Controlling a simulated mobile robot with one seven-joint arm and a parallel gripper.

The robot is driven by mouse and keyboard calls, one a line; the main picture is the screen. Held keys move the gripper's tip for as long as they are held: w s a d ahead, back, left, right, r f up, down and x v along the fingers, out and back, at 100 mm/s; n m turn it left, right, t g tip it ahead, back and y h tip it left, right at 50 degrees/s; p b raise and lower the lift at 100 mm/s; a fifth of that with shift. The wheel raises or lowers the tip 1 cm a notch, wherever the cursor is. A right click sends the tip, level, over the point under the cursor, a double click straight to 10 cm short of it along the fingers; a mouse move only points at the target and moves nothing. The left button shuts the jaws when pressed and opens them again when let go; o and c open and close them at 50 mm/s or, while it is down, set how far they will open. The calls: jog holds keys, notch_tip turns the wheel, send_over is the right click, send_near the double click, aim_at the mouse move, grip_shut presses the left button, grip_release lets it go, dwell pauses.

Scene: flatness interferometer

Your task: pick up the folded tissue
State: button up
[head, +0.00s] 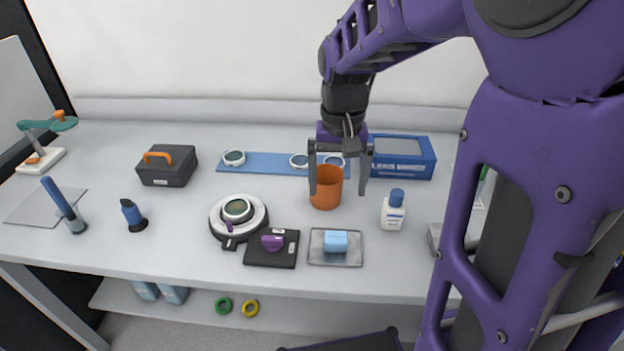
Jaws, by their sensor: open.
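The folded tissue seems to be the small light blue block (335,241) lying on a grey square tray (351,259) near the front edge of the bench, right of centre. My gripper (338,193) is open and empty, pointing down above the bench.
A black pad with a purple item (272,242) lies left of the tray. A white bottle with a blue cap (393,210) stands to its right. Behind are a blue box (402,160) and a blue strip with rings (265,163). A round instrument (238,213) stands further left.

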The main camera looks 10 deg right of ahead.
jog(key=b, duration=0.2)
send_over(336, 236)
jog(key=f, duration=1)
jog(key=shift+a+f, duration=0.15)
jog(key=shift+a, duration=0.05)
jog(key=f, duration=0.5)
jog(key=shift+d+f, duration=0.15)
jog(key=shift+d, duration=0.05)
jog(key=c, duration=1.4)
notch_tip(336, 236, up, 10)
jog(key=shift+r+p, duration=0.1)
jog(key=shift+p, duration=0.6)
jog(key=shift+c, duration=0.2)
jog(key=o, duration=0.7)
jog(key=c, duration=0.8)
